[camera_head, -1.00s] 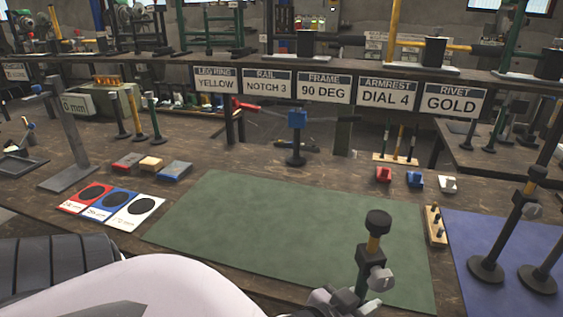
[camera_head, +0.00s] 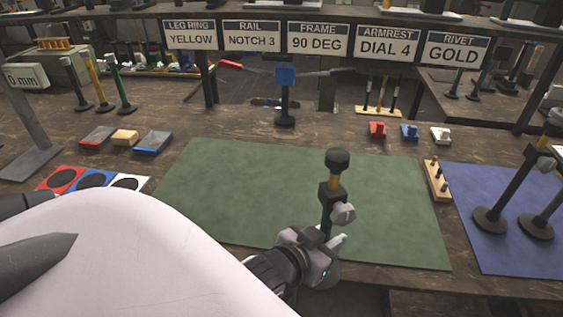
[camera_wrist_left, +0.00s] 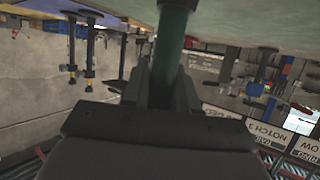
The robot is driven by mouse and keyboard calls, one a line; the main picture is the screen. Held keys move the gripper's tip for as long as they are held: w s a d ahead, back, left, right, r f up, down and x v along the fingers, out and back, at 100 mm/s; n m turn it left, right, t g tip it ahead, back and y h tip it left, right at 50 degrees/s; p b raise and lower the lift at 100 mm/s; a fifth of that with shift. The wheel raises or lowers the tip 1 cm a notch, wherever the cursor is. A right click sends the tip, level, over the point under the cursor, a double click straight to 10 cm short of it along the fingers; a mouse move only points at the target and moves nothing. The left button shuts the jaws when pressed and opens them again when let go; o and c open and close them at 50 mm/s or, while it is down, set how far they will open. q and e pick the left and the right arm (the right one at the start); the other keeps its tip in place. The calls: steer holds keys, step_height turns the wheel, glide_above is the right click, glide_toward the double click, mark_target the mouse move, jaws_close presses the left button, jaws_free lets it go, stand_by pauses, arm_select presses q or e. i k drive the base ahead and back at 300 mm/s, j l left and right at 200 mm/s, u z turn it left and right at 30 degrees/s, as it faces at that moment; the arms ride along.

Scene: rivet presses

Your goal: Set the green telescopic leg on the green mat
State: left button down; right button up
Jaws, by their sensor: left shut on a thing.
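The green telescopic leg (camera_head: 326,221) is upright, with a black cap on top, a short yellow section, and a black collar with a grey knob. My left gripper (camera_head: 325,244) is shut around its lower green tube, over the front right part of the green mat (camera_head: 230,195). In the left wrist view, which is upside down, the green tube (camera_wrist_left: 170,50) runs between the fingers (camera_wrist_left: 168,88) towards the mat's surface at the top. The tube's lower end is not clearly visible, so I cannot tell whether it touches the mat. My right gripper is out of view.
A blue mat (camera_head: 500,250) with two dark stands lies on the right. A wooden peg block (camera_head: 437,181) sits between the mats. Red, blue and white small blocks (camera_head: 410,132) lie behind. A blue-topped post (camera_head: 285,100) stands behind the green mat. The mat's middle is clear.

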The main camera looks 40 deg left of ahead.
mark_target(293, 184)
steer(key=j, duration=0.75)
steer(key=k+j, duration=0.15)
steer(key=j, duration=0.6)
